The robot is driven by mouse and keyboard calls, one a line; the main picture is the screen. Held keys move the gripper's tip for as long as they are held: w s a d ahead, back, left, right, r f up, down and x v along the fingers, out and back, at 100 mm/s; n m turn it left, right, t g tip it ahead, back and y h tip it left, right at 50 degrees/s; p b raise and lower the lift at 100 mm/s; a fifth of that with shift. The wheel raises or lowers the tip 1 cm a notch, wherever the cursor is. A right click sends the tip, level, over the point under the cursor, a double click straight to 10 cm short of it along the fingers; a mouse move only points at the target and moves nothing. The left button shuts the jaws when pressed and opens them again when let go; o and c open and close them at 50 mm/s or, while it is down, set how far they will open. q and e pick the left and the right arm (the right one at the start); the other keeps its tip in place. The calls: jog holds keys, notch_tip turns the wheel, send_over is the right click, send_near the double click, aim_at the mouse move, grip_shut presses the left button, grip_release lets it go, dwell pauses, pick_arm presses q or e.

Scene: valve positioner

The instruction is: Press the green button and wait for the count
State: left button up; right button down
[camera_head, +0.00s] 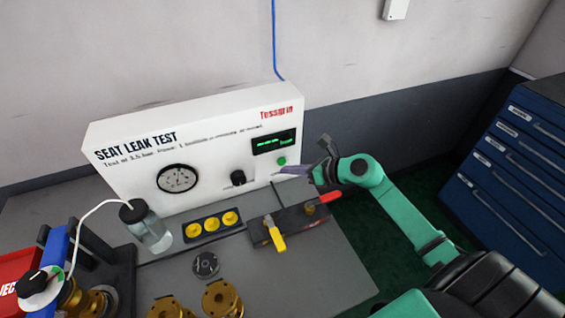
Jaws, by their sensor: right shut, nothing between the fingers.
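The green button (281,160) is on the front of the white seat leak test panel (215,157), at its right side. A dark display (273,142) with small green characters sits just above the button; I cannot read them. My right gripper (284,170) is shut and empty. Its fingertips are just below the button in the picture; I cannot tell whether they touch the panel. The button stays visible. My left gripper is not in view.
A round gauge (178,178) and a black knob (238,178) are on the panel. A yellow-handled clamp fixture (290,228), a clear bottle (148,229) and brass parts (222,298) stand on the grey bench (320,268). A blue drawer cabinet (520,170) is at right.

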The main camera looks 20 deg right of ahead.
jog(key=shift+w, duration=0.1)
dwell(0.3)
jog(key=shift+w, duration=0.35)
jog(key=shift+w+d+b, duration=0.1)
jog(key=shift+w+b, duration=0.3)
jog(key=shift+b, duration=0.1)
dwell(0.4)
jog(key=shift+s, duration=0.9)
jog(key=shift+p, duration=0.3)
jog(key=s, duration=0.1)
jog(key=s+p, duration=0.1)
jog(key=s, duration=0.3)
jog(key=shift+a, duration=0.25)
